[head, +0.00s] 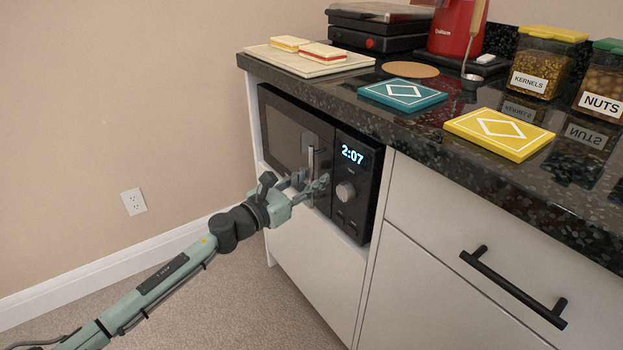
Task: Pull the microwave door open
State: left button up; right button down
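The black microwave (362,205) sits in a recess of the white cabinet, under the counter. Its door (285,130) has a dark window and looks shut, level with the control panel. The upright metal door handle (311,161) is near the door's right edge. My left gripper (312,184) is at the handle's lower part, its fingers overlapping it in the picture. The fingers hide that part of the handle, and I cannot tell whether they grip it. My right gripper is not in view.
The dark speckled counter (455,160) overhangs the microwave. On it are a sandwich tray (345,67), a teal box (403,94), a yellow box (498,133) and jars. A drawer handle (512,287) sticks out at right. Floor (225,310) before the cabinet is clear.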

pick_arm(q)
grip_shut()
jog(key=shift+a+f, duration=0.1)
jog(key=shift+a, duration=0.05)
dwell(0.4)
